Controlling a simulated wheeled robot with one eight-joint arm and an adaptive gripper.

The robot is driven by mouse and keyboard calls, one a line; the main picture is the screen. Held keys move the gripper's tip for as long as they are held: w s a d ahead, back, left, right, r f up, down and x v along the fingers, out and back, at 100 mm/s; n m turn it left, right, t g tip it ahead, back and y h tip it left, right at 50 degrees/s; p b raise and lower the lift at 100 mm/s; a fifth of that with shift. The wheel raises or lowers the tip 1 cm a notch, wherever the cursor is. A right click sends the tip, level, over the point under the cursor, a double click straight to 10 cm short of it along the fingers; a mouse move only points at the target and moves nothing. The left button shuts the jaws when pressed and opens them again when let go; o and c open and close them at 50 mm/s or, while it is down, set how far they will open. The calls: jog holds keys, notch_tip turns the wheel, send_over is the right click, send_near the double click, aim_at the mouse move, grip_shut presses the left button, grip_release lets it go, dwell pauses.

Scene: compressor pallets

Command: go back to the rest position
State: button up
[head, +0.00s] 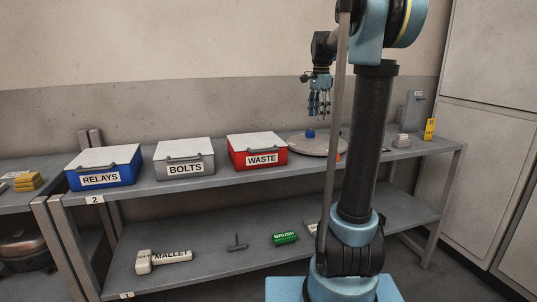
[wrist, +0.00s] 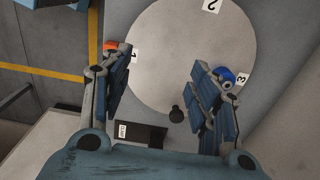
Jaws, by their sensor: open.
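My gripper (head: 319,104) hangs above the round grey turntable (head: 308,149) on the upper shelf, fingers pointing down. In the wrist view my gripper (wrist: 160,95) is open, with its two blue fingers apart and nothing between them. The turntable also shows in the wrist view (wrist: 180,50), with number labels near its rim. A blue object (head: 310,134) stands on the turntable; in the wrist view the blue object (wrist: 226,76) is beside the right finger, near label 3. My arm's column hides part of the turntable in the head view.
Blue relays (head: 103,178), grey bolts (head: 185,168) and red waste (head: 256,161) boxes, all lidded, line the upper shelf. An orange object (wrist: 111,45) sits by the turntable's rim. A tall cabinet (head: 490,130) stands right.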

jog(key=s+f+n+t, duration=0.1)
jog(key=s+f+n, duration=0.35)
jog(key=s, duration=0.55)
jog(key=s+f+n, duration=0.3)
jog(key=s+f, duration=0.2)
jog(key=s, duration=0.4)
jog(key=s+f+n+t, duration=0.1)
jog(key=s+f+n, duration=0.6)
jog(key=s+f, duration=0.9)
jog(key=shift+a+f, duration=0.45)
jog(key=shift+f, duration=0.35)
jog(key=shift+w+f, duration=0.2)
jog(key=shift+w, duration=0.3)
